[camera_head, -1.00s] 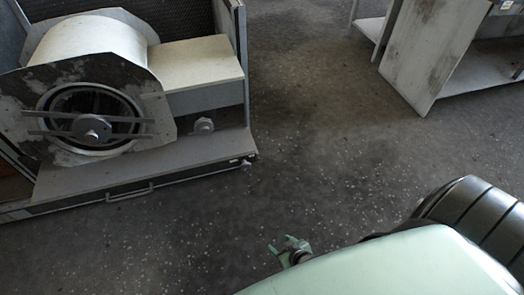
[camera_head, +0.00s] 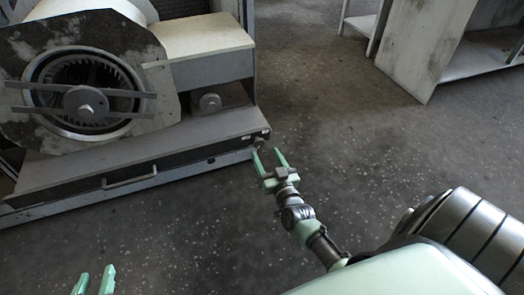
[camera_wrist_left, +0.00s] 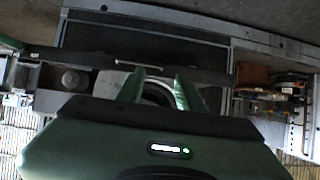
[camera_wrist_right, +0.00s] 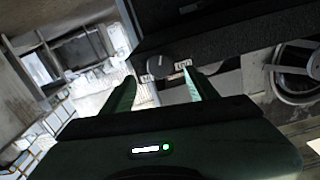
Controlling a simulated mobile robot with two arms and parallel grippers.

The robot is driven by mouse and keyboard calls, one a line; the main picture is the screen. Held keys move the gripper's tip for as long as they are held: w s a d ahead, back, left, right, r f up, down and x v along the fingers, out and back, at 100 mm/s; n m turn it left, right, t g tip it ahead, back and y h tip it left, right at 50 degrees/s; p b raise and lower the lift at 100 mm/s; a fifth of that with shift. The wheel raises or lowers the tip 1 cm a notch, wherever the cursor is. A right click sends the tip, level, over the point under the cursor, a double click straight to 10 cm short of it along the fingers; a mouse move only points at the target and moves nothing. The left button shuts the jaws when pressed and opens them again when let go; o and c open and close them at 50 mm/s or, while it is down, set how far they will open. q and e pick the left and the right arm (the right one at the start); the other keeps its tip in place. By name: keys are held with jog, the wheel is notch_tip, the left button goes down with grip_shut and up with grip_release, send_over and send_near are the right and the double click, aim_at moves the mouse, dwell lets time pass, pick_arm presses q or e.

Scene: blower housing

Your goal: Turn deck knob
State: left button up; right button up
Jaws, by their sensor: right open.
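The deck knob (camera_head: 260,142) is a small dark round knob at the right end of the deck's front face (camera_head: 190,153), below the blower housing. In the right wrist view the knob (camera_wrist_right: 160,66) has a pale mark and small white labels beside it. My right gripper (camera_head: 268,153) is open and empty. Its fingers point at the knob, and in the right wrist view the fingertips (camera_wrist_right: 160,78) lie either side of it; I cannot tell whether they touch. My left gripper (camera_head: 96,272) is open and empty at the bottom left, in front of the deck, its fingers apart in the left wrist view (camera_wrist_left: 158,76).
The blower (camera_head: 78,88) with its round inlet and crossbars stands on the deck. A smaller round fitting (camera_head: 208,103) sits right of it. A drawer-like handle (camera_head: 130,181) is on the front. A grey cabinet (camera_head: 425,50) stands at upper right; floor between is clear.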

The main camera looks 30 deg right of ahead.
aim_at(260, 144)
jog(key=b+x, duration=0.1)
jog(key=x, duration=0.2)
jog(key=shift+w+d+f, duration=0.1)
jog(key=shift+w, duration=0.6)
pick_arm(q)
jog(key=w+d+r+t+h, duration=0.1)
jog(key=w+r+t, duration=0.2)
jog(key=r, duration=0.2)
jog(key=shift+d+r, duration=0.25)
pick_arm(e)
jog(key=shift+c, duration=0.3)
grip_shut()
